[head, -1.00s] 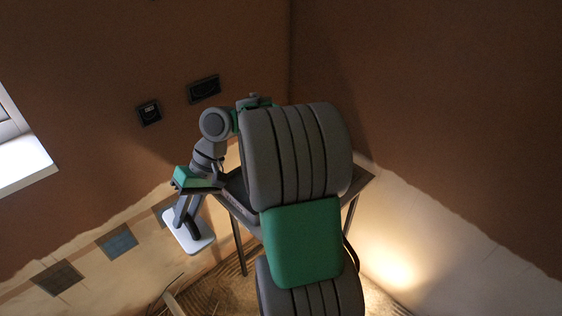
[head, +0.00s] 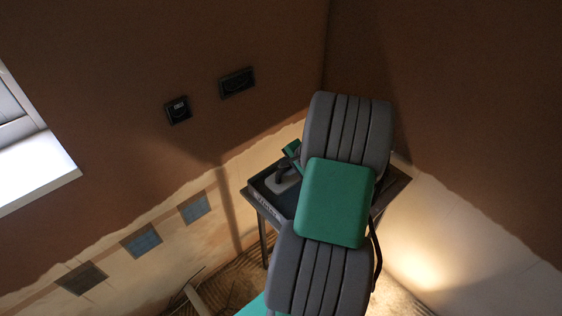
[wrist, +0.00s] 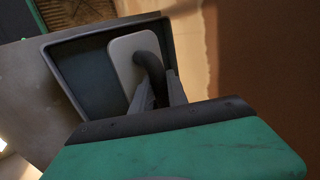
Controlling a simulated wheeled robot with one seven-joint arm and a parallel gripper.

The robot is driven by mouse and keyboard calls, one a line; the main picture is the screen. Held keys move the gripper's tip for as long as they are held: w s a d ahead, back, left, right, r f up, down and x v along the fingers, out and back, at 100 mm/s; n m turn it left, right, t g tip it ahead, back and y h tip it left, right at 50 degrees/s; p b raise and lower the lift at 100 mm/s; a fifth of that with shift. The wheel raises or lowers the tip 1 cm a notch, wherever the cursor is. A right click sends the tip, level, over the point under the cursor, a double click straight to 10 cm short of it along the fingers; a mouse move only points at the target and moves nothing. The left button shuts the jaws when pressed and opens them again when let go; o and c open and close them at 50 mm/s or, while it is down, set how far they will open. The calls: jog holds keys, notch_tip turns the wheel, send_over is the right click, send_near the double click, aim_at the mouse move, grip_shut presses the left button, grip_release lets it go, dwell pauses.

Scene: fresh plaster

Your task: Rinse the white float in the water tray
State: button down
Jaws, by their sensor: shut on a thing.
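The white float, a pale flat plate (wrist: 125,62) with a dark curved handle (wrist: 150,68), shows in the wrist view. My gripper (wrist: 157,88) is shut on its handle. The float is over the dark water tray (wrist: 72,58), towards one side of it; whether it touches the water I cannot tell. In the head view the tray (head: 262,187) stands on a small table. The float's plate (head: 284,183) shows grey in shadow over the tray, partly hidden by my arm. My gripper's tips are mostly hidden there.
The table (head: 397,183) has thin legs and some bare top right of the tray. The wall corner is close behind. Wall sockets (head: 237,82) are above, a window (head: 30,150) at far left, and tile patches (head: 141,241) on the left wall.

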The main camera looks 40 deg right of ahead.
aim_at(290, 178)
jog(key=shift+s+d+f, duration=0.1)
jog(key=shift+d+f, duration=0.1)
jog(key=shift+f, duration=0.2)
notch_tip(290, 178, down, 5)
jog(key=b, duration=0.4)
jog(key=shift+f, duration=0.15)
jog(key=shift+f+b, duration=0.55)
jog(key=shift+b, duration=0.05)
dwell(1.2)
notch_tip(290, 178, up, 7)
jog(key=p, duration=0.5)
jog(key=shift+r, duration=0.1)
dwell(0.8)
